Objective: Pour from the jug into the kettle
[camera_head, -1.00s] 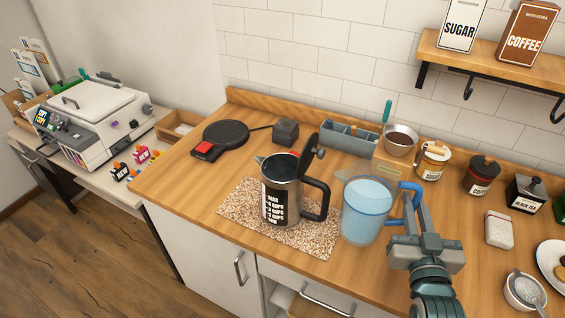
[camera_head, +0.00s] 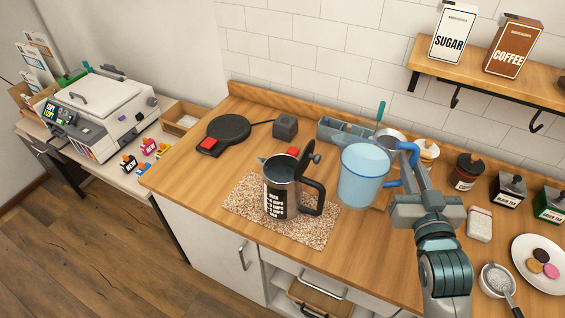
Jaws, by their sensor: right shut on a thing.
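The dark metal kettle (camera_head: 279,192) stands upright on a speckled mat (camera_head: 246,204). Its lid is tipped open and its black handle points right. The translucent blue jug (camera_head: 362,178) is just right of the kettle, close to upright, and appears raised off the counter. My right gripper (camera_head: 408,180) is shut on the jug's blue handle, on the jug's right side. The jug's rim stands higher than the kettle's rim in the picture, and the two look apart. I cannot make out the liquid level in the jug. My left gripper is not in view.
A black round kettle base (camera_head: 228,130) and a grey cube (camera_head: 285,127) sit behind left. A divided tray (camera_head: 340,132) and a saucepan-like strainer (camera_head: 391,136) stand behind the jug. Jars and a cookie plate (camera_head: 524,280) are at right. The counter's front left is clear.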

